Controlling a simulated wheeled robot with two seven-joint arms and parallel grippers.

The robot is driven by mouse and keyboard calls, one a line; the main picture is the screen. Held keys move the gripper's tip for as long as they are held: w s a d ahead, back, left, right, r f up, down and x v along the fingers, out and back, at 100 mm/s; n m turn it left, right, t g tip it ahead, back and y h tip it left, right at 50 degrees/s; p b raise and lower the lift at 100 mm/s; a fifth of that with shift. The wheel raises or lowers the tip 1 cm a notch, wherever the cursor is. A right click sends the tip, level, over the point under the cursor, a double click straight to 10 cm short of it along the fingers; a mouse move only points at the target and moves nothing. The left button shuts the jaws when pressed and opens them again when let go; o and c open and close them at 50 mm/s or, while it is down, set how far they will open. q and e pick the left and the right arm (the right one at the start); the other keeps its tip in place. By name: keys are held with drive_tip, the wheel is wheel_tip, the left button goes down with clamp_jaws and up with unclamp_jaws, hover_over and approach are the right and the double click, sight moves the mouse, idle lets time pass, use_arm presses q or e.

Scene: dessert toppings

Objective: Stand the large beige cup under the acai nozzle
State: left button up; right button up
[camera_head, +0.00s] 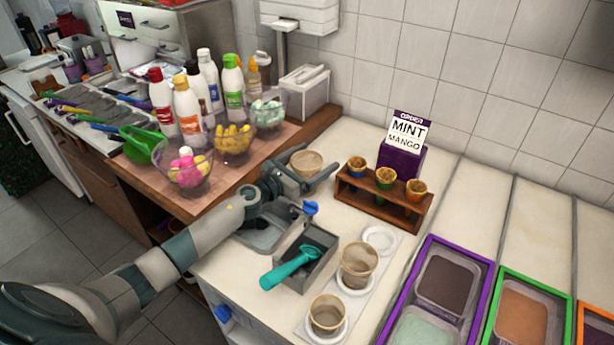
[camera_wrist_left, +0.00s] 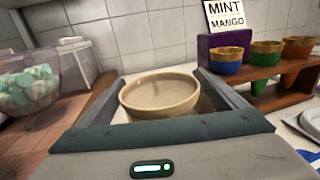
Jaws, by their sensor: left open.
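A beige cup (camera_head: 306,163) stands upright on the white counter below the wall-mounted white dispenser unit (camera_head: 300,15). My left gripper (camera_head: 314,172) is open, with its fingers on either side of this cup. In the left wrist view the beige cup (camera_wrist_left: 160,93) sits between the two fingers, its inside looking empty; the gripper body hides its lower part. I cannot make out a nozzle opening on the unit. My right gripper is not in view.
Two more beige cups (camera_head: 359,263) (camera_head: 327,316) stand on a white tray at the front. A wooden cone rack (camera_head: 384,205) and purple sign stand (camera_head: 402,160) are to the right. Bottles (camera_head: 187,108) and topping bowls (camera_head: 186,172) are at left; a grey scoop box (camera_head: 308,260) is in front.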

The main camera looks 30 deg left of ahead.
use_arm(q)
drive_tip(key=shift+w+d, duration=0.2)
drive_tip(key=shift+w, duration=0.3)
drive_tip(key=c, duration=1.5)
drive_tip(key=shift+r+p, duration=0.45)
drive_tip(key=shift+r, duration=0.45)
wheel_tip(320, 180, up, 8)
drive_tip(key=p, duration=0.3)
drive_tip(key=shift+r+p, duration=0.15)
drive_tip(key=shift+p, duration=0.25)
